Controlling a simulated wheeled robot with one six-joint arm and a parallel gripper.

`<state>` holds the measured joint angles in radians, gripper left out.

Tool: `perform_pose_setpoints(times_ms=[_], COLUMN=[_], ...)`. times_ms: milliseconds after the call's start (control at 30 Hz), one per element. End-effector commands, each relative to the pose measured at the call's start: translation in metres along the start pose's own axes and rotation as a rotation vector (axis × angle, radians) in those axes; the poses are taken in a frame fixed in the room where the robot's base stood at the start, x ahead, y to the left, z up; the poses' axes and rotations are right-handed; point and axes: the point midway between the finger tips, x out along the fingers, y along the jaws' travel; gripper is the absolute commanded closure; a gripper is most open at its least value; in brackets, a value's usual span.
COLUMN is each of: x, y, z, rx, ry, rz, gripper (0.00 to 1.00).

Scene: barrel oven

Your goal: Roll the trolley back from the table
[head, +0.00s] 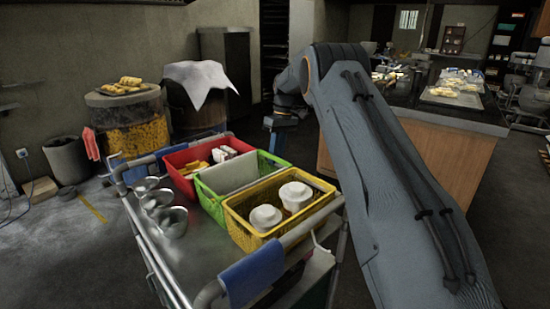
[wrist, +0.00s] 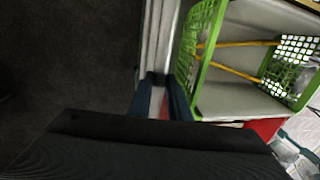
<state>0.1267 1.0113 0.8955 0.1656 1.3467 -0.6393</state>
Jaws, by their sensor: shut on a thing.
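The trolley (head: 192,250) is a metal cart in front of me, carrying a red basket (head: 181,158), a green basket (head: 208,199) and a yellow basket (head: 245,237). My gripper (head: 277,147) is at the trolley's far right side, beside the baskets. In the wrist view my gripper (wrist: 160,88) has its two blue fingers on either side of the trolley's pale side rail (wrist: 160,35) and is shut on it. The green basket (wrist: 205,60) lies just right of the rail there. The table (head: 455,155), wooden with a dark top, stands to the right, partly behind my arm.
Several metal cups (head: 172,222) stand on the trolley's left part. A blue cloth (head: 252,275) hangs on its near bar. A grey bin (head: 67,160), a yellow-banded barrel (head: 135,138) and a cloth-topped barrel (head: 200,115) stand behind. Bare floor shows at left.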

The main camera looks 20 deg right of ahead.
Motion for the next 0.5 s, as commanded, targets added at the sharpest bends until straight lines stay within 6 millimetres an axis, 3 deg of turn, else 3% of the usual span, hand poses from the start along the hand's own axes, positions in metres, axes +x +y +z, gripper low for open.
perform_pose_setpoints(times_ms=[167, 200, 300, 500], x=[0.0007, 0.0008, 0.0009, 0.0006], y=[-0.0014, -0.0017, -0.0021, -0.001], z=[-0.0001, -0.0002, -0.0005, 0.0], rx=[0.0, -0.001, -0.001, 0.001], ry=[-0.002, -0.002, -0.002, -0.001], rz=[-0.001, -0.002, -0.002, -0.002], gripper=[1.0, 0.8, 0.64, 0.64])
